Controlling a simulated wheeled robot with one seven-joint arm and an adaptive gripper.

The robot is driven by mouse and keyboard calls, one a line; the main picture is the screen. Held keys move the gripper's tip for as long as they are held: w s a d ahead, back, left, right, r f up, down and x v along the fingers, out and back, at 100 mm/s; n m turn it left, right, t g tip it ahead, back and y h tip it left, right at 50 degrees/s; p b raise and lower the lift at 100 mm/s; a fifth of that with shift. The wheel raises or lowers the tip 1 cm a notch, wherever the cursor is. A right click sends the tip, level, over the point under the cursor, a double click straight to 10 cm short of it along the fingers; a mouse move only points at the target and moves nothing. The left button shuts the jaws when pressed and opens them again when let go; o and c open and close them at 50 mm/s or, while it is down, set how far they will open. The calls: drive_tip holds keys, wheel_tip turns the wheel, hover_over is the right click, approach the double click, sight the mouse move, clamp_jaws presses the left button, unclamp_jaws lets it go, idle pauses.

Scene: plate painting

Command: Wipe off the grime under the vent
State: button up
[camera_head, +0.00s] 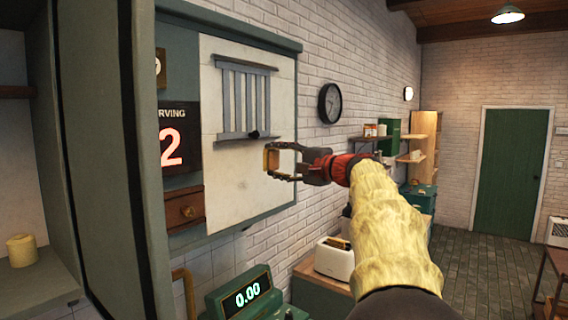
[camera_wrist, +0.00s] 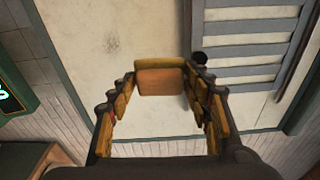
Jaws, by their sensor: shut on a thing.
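The grey slatted vent (camera_head: 247,98) is on the pale wall panel (camera_head: 222,208), with a dark round knob (camera_head: 254,134) at its lower edge. A faint grey smudge of grime (camera_head: 243,185) is on the panel below the vent; it also shows in the wrist view (camera_wrist: 112,42), left of the vent (camera_wrist: 245,60). My gripper (camera_head: 272,160) is in front of the panel, right of the smudge. Its fingers are shut on an orange-tan, sponge-like block (camera_wrist: 162,81), held at the fingertips. I cannot tell whether the block touches the panel.
A red-digit display (camera_head: 172,146) and small wooden drawer (camera_head: 184,210) are left of the panel. A green register display (camera_head: 246,292) and a toaster (camera_head: 334,260) stand below. A round clock (camera_head: 330,103) hangs on the brick wall to the right. Open floor (camera_head: 480,240) lies farther right.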

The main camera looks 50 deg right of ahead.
drive_tip(key=a+f+p, duration=0.2)
drive_tip(key=a+p, duration=0.1)
drive_tip(key=a, duration=0.3)
drive_tip(key=p, duration=0.1)
approach(236, 189)
drive_tip(key=shift+m+h, duration=0.3)
drive_tip(key=shift+h, duration=0.1)
drive_tip(key=w+p, duration=0.2)
drive_tip(key=w, duration=0.2)
drive_tip(key=shift+w+a, duration=0.1)
drive_tip(key=shift+w, duration=0.05)
drive_tip(key=shift+w+a+b, duration=0.1)
drive_tip(key=shift+w+b, duration=0.3)
drive_tip(key=shift+w, duration=0.6)
idle(0.4)
